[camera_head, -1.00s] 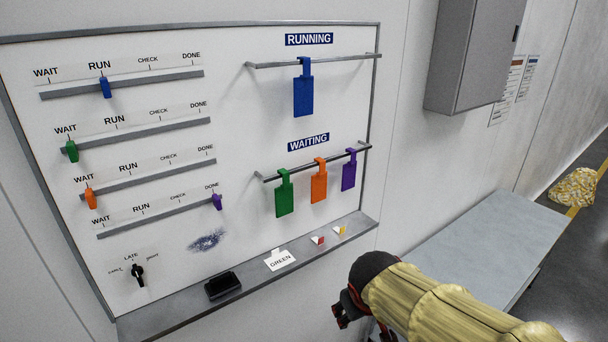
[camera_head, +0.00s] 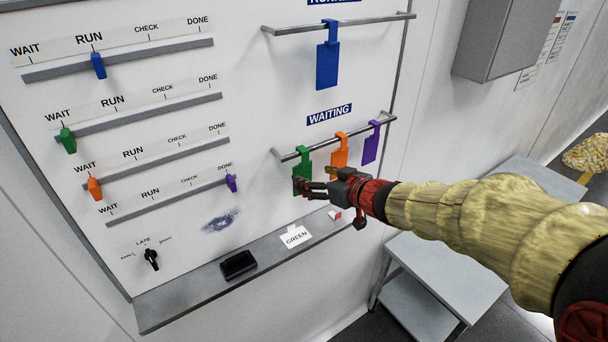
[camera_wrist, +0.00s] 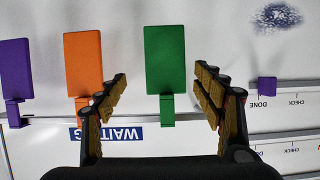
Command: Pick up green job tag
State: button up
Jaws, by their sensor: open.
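The green job tag (camera_head: 302,172) hangs from the WAITING rail (camera_head: 290,156) at its left end; my fingers cover its lower part in the head view. In the wrist view the green tag (camera_wrist: 165,60) appears upside down, between my two fingers and closer to the right one. My gripper (camera_head: 315,187) is open at the tag, with its fingers to either side and apart from it in the wrist view (camera_wrist: 160,88). An orange tag (camera_head: 340,150) hangs just right of the green one, near the left finger in the wrist view.
A purple tag (camera_head: 371,145) hangs farther right on the same rail. A blue tag (camera_head: 327,65) hangs on the upper rail. The ledge (camera_head: 190,295) below holds a black block (camera_head: 238,264) and a GREEN card (camera_head: 296,236). A grey table (camera_head: 425,275) stands at right.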

aim_at(303, 174)
jog(key=x, duration=0.5)
jog(key=shift+a, duration=0.55)
jog(key=shift+s, duration=0.1)
jog(key=shift+c, duration=0.3)
jog(key=c, duration=1)
jog(key=shift+c, duration=0.3)
